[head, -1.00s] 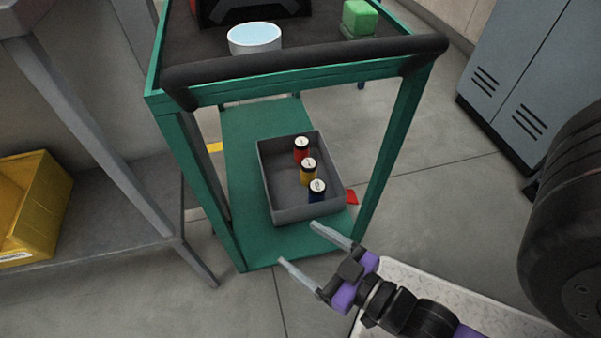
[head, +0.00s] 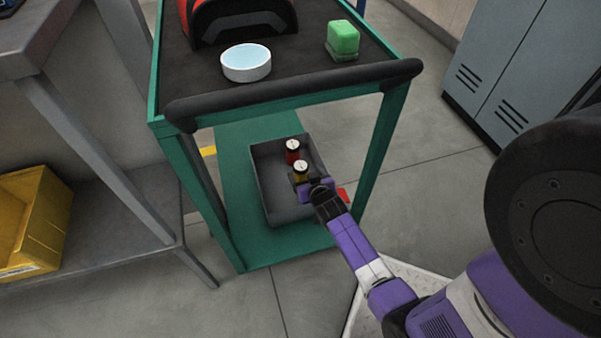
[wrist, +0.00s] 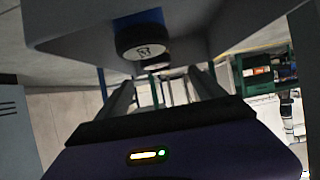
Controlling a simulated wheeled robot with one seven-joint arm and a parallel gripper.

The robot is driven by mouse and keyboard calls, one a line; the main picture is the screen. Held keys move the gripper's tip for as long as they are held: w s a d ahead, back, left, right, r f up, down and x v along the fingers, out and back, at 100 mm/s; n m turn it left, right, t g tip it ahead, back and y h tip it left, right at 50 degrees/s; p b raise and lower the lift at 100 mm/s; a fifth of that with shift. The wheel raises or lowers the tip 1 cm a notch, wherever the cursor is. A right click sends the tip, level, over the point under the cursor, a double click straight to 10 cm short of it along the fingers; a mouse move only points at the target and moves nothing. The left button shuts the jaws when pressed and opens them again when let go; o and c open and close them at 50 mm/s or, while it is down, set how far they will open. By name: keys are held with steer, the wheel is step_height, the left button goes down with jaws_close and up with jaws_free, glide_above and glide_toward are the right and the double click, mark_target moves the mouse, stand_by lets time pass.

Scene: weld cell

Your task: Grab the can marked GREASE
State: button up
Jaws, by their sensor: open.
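A grey tray (head: 262,205) on the cart's lower shelf holds a red can (head: 292,157) and a yellow can (head: 301,178), both with white-topped lids. The blue can is hidden behind my arm in the head view. It shows at the top of the wrist view (wrist: 140,22), its marked lid facing my gripper (wrist: 163,88). A second lid shows just behind it. The lid markings are too small to read, so I cannot tell which can says GREASE. My gripper is open and empty at the tray's near right part, its fingers close to the cans, with no visible contact.
The green cart's upper deck (head: 300,65) and black handle (head: 290,92) overhang the tray. Cart legs stand at both sides. A white round container (head: 246,66) and a green block (head: 342,40) sit on top. A yellow bin (head: 30,215) is at left.

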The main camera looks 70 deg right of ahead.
mark_target(301, 166)
steer(key=shift+w+d+f+b, duration=0.2)
steer(key=shift+d+f+b, duration=0.15)
steer(key=shift+f, duration=0.25)
steer(key=shift+w+d+f+b, duration=0.2)
steer(key=shift+d+f, duration=0.2)
steer(key=shift+f, duration=0.15)
steer(key=b+x, duration=0.3)
steer(key=x, duration=0.2)
steer(key=shift+w+d, duration=0.2)
steer(key=shift+d, duration=0.2)
steer(key=shift+r, duration=0.1)
jaws_close()
